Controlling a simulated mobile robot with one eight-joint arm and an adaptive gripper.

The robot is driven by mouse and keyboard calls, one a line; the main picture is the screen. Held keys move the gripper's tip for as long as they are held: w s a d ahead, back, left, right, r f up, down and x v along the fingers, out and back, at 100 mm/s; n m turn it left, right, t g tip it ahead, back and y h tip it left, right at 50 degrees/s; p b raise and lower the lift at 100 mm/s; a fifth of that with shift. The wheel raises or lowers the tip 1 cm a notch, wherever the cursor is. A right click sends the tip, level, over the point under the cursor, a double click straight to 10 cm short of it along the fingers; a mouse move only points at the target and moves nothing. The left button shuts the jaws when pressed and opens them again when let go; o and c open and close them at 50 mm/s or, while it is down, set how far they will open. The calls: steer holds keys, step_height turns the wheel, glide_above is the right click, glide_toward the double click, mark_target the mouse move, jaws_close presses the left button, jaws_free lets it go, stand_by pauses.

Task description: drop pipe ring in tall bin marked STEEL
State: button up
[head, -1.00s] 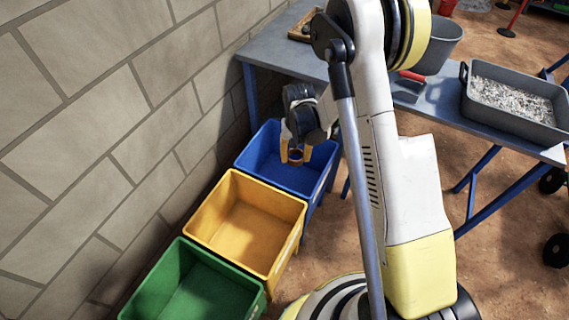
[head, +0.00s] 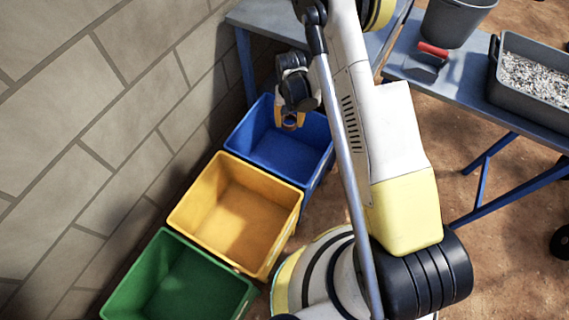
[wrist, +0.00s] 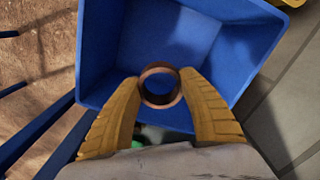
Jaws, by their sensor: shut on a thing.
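The pipe ring is a short copper-brown ring; it shows in the wrist view (wrist: 160,103) and small in the head view (head: 290,127). My gripper (head: 289,121) is shut on it, with the two yellow fingers (wrist: 160,88) pressing on its opposite sides. The ring is held over the opening of the blue bin (head: 312,172). The blue bin also shows under the ring in the wrist view (wrist: 250,50). Something small, green and white, partly shows behind the fingers in the wrist view. No STEEL marking is readable on any bin from here.
A yellow bin (head: 190,200) and a green bin (head: 130,285) stand in a row with the blue one along the block wall (head: 80,120). A blue-legged bench (head: 465,90) at the right carries a grey tray (head: 515,95), a grey bucket (head: 455,22) and a red-handled tool (head: 430,58).

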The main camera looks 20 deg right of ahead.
steer(key=shift+f, duration=0.85)
steer(key=o, duration=1.4)
step_height(320, 180, up, 12)
